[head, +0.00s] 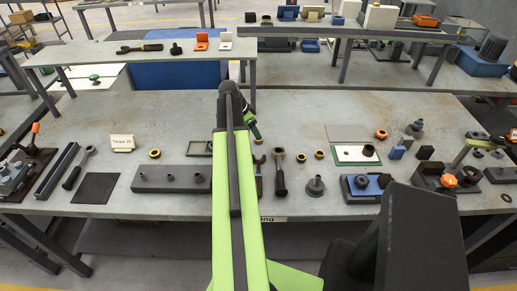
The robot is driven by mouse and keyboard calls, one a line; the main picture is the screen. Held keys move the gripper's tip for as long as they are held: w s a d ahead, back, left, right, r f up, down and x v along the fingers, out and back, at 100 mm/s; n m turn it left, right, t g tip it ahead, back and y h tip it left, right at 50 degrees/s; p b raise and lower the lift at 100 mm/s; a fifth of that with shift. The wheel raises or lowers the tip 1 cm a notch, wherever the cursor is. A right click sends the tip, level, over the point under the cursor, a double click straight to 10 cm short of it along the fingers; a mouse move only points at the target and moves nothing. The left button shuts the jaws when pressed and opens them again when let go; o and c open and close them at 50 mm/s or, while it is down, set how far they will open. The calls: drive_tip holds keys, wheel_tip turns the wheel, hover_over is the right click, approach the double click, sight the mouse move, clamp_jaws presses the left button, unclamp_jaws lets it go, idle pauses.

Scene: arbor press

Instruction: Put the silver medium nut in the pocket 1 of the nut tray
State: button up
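I cannot pick out a silver medium nut for certain; small parts on the bench are too small to tell apart. My gripper (257,135) shows small and dark above the middle of the bench, right of that tray. Its fingers are too small and covered to read.
A green-edged tray (350,161), a blue fixture (358,190) and a press-like tool (450,180) stand right. The bench's back left (110,115) is clear.

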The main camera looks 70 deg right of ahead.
drive_tip(key=b+x, duration=0.4)
drive_tip(key=x, duration=0.1)
drive_tip(key=shift+d+f+b, duration=0.1)
drive_tip(key=shift+f+b, duration=0.15)
drive_tip(key=shift+b, duration=0.15)
drive_tip(key=shift+r, duration=0.2)
clamp_jaws()
